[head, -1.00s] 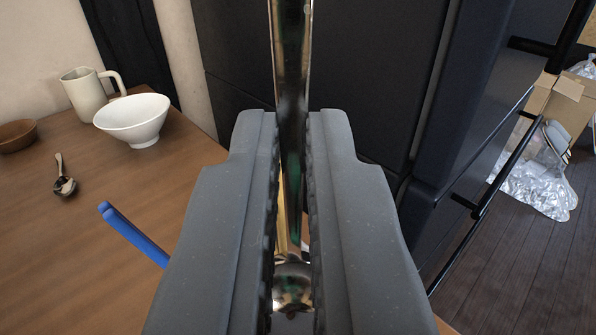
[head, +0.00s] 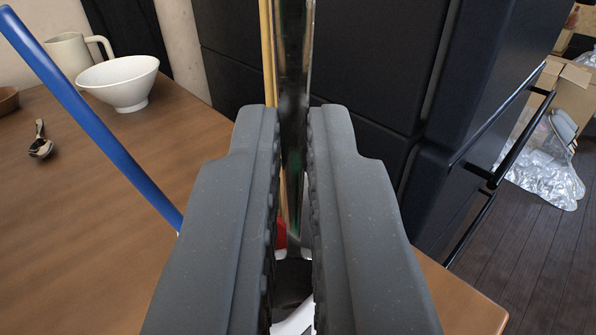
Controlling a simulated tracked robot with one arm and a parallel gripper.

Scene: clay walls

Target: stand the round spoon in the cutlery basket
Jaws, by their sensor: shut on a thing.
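My gripper (head: 293,112) is shut on the metal handle of the round spoon (head: 293,70), which stands about upright between the fingers. The spoon's lower end is hidden low between the jaws. A white curved edge (head: 297,318) with a dark hollow shows below in the gap. It may be the cutlery basket, but the fingers hide most of it. I cannot tell whether the spoon's end is inside it. A blue stick (head: 95,120) and a thin yellow stick (head: 267,60) rise close to the gripper. A bit of red (head: 281,236) shows behind the handle.
A white bowl (head: 118,84), a cream mug (head: 72,50), a brown bowl (head: 8,100) and another spoon (head: 40,142) are on the wooden table (head: 90,220) at left. A dark cabinet (head: 330,75) stands close behind. A cardboard box (head: 572,90) is at far right.

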